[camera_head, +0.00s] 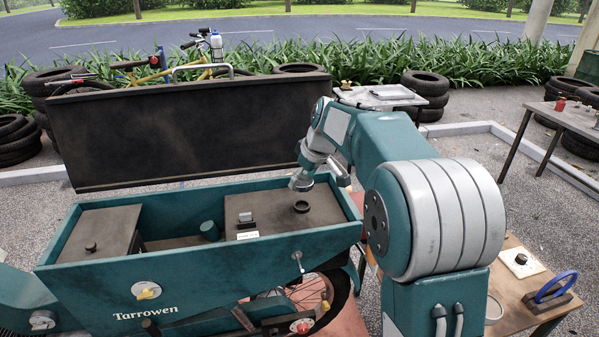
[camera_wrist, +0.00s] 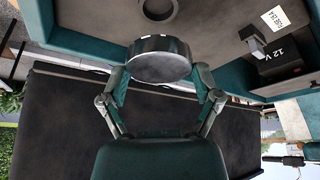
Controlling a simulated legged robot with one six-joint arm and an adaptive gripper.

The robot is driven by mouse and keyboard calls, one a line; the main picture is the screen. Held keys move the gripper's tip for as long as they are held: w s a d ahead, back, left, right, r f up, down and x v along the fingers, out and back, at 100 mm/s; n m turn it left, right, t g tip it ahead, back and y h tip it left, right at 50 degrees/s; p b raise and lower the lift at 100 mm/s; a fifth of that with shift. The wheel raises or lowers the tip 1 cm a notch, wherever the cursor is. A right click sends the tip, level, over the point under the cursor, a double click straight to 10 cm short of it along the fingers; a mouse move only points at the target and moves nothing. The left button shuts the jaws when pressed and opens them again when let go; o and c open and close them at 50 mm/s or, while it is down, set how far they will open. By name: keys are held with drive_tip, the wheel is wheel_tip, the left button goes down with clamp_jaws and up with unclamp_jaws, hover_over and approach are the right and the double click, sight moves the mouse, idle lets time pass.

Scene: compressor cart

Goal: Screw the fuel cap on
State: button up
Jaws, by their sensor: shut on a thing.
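My gripper (camera_wrist: 160,76) is shut on the fuel cap (camera_wrist: 160,60), a round dark cap with a shiny metallic rim, held between the two fingers. In the head view my gripper (camera_head: 301,181) is above the right part of the cart's deck. The filler opening (camera_head: 302,206), a dark raised ring on the deck, lies just below it. In the wrist view the filler ring (camera_wrist: 158,9) shows at the top edge, partly cut off. The cap is apart from the ring. The cap's underside and threads are hidden.
The teal compressor cart (camera_head: 225,258) has its dark lid (camera_head: 190,130) raised behind the deck. A small 12 V box (camera_wrist: 281,58) and a white label (camera_wrist: 275,17) are beside the filler.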

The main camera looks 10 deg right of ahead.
sight(301, 204)
drive_tip(key=shift+d+f, duration=0.3)
drive_tip(key=shift+f, duration=0.35)
drive_tip(key=shift+a+f, duration=0.3)
drive_tip(key=shift+f, duration=0.45)
drive_tip(key=shift+a+f, duration=0.25)
drive_tip(key=shift+f, duration=0.45)
drive_tip(key=shift+d+f, duration=0.35)
drive_tip(key=shift+f, duration=0.25)
drive_tip(key=shift+a, duration=0.2)
drive_tip(key=shift+d+r, duration=0.15)
drive_tip(key=shift+d, duration=0.1)
drive_tip(key=shift+a, duration=0.15)
drive_tip(key=shift+f, duration=0.8)
idle(0.5)
